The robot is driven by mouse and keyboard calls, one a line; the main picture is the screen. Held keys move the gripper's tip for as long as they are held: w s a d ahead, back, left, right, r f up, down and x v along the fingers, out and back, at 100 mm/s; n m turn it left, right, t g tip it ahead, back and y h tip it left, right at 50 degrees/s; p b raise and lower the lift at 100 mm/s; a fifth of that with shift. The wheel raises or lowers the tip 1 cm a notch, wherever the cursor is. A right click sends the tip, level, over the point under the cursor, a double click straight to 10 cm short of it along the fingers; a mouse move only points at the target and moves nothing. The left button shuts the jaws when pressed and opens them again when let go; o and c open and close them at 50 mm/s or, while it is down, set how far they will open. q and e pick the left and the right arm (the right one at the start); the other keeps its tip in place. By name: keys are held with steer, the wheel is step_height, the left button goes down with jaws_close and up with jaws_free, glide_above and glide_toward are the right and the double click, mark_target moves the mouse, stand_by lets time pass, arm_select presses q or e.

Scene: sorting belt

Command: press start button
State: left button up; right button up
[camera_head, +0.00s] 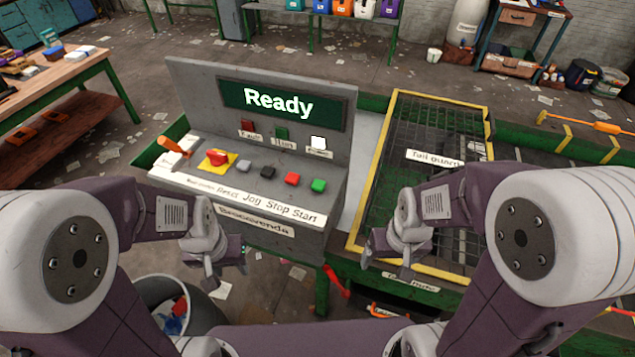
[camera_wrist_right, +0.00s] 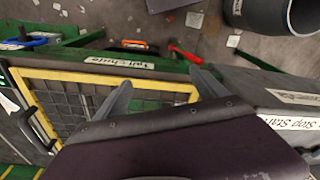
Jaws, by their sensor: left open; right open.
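The grey control console (camera_head: 330,215) stands ahead of me with a lit "Ready" display (camera_head: 279,105). The green start button (camera_head: 318,185) is the rightmost on the sloped panel, above the label "Start". A red stop button (camera_head: 292,179) is just left of it. My left gripper (camera_head: 226,278) is in front of the console at lower left, open and empty, apart from the buttons. My right gripper (camera_head: 384,257) is right of the console, by the guard's near edge, open and apart from the start button. In the right wrist view, its two fingers (camera_wrist_right: 160,88) are spread with nothing between them.
A yellow-framed mesh guard (camera_head: 372,165) covers the belt right of the console. An orange-handled lever (camera_head: 173,146) and red emergency knob (camera_head: 217,157) are on the panel's left. A red handle (camera_head: 335,281) hangs below the console. A grey bin (camera_head: 205,300) stands at lower left.

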jaws_close()
stand_by(0.3)
steer(key=shift+w, duration=0.1)
stand_by(1.2)
